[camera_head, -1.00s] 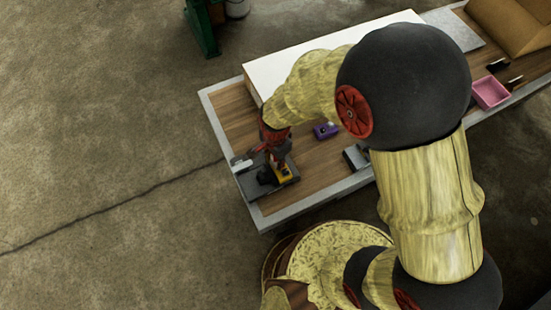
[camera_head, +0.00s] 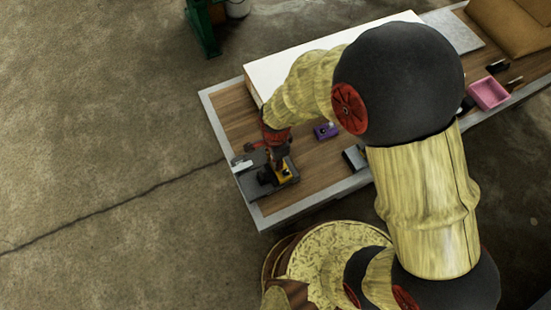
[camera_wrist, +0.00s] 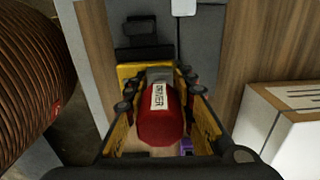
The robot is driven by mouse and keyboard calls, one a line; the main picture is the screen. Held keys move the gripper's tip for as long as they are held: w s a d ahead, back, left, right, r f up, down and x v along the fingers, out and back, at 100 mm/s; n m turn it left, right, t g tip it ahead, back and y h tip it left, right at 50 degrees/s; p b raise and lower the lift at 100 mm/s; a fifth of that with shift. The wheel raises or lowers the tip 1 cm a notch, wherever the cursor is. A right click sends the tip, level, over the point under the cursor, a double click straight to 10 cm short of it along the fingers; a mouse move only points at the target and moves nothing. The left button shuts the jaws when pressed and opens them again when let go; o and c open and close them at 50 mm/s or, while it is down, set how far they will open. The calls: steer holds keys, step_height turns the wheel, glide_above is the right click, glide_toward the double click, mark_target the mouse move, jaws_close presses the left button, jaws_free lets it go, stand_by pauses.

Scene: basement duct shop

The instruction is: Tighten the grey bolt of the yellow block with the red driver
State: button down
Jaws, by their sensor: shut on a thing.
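My gripper (camera_head: 278,160) points down over the left end of the workbench and is shut on the red driver. In the wrist view the red driver (camera_wrist: 162,118), with a white label, sits between the two fingers of the gripper (camera_wrist: 160,88). The yellow block (camera_head: 285,175) is held at a dark grey vise-like fixture (camera_head: 252,188), right under my gripper. The yellow block (camera_wrist: 128,72) also shows just beyond the driver in the wrist view. The grey bolt and the driver's tip are hidden, so I cannot tell whether they touch.
A purple block (camera_head: 326,131) lies on the wooden bench top (camera_head: 235,112) to the right. A large white box (camera_head: 290,68) stands along the back. A pink tray (camera_head: 489,93) and a brown box (camera_head: 515,30) are at the far right. My arm hides the bench's middle.

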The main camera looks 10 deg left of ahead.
steer(key=shift+r+p, duration=1.85)
steer(key=shift+r, duration=0.65)
